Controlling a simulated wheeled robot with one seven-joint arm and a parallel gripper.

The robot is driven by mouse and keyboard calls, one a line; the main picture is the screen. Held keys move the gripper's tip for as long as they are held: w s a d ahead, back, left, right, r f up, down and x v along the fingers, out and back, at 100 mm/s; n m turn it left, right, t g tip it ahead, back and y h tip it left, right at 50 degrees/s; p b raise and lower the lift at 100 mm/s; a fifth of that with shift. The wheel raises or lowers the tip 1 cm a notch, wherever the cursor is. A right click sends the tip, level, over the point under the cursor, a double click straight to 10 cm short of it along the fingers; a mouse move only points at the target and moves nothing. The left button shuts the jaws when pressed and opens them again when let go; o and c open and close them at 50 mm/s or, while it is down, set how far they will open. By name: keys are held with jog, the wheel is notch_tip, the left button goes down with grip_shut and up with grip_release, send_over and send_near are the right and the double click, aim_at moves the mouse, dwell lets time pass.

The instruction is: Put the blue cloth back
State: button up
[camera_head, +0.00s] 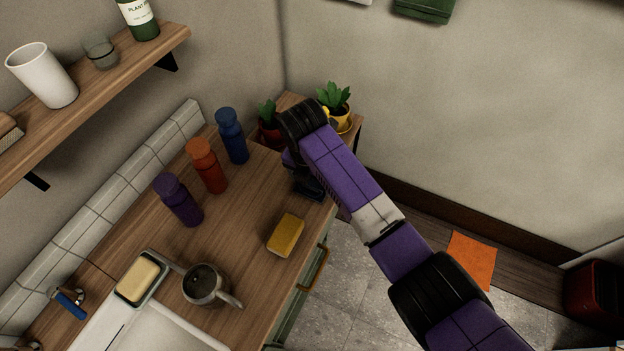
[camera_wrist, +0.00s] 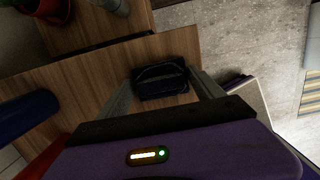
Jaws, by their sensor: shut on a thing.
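The blue cloth (camera_wrist: 160,84) looks like a very dark, folded bundle between my two fingers in the wrist view. It also shows as a dark shape in the head view (camera_head: 309,187), partly hidden by my arm, near the counter's far right end. My gripper (camera_wrist: 161,78) is shut on it, with one grey finger on each side. In the head view my gripper (camera_head: 304,174) is mostly hidden behind my purple arm. I cannot tell whether the cloth touches the wooden counter (camera_head: 245,195) or hangs just above it.
Blue (camera_head: 232,136), orange (camera_head: 207,166) and purple (camera_head: 179,201) bottles stand along the tiled wall. A yellow sponge (camera_head: 286,235) and metal pot (camera_head: 203,284) are nearer. Potted plants (camera_head: 337,100) stand beyond the counter. An orange cloth (camera_head: 472,260) lies on the floor.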

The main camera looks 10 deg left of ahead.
aim_at(309, 192)
jog(key=o, duration=1.2)
jog(key=shift+f, duration=0.1)
notch_tip(309, 192, up, 12)
jog(key=s+b, duration=0.1)
jog(key=shift+s+a+b, duration=0.3)
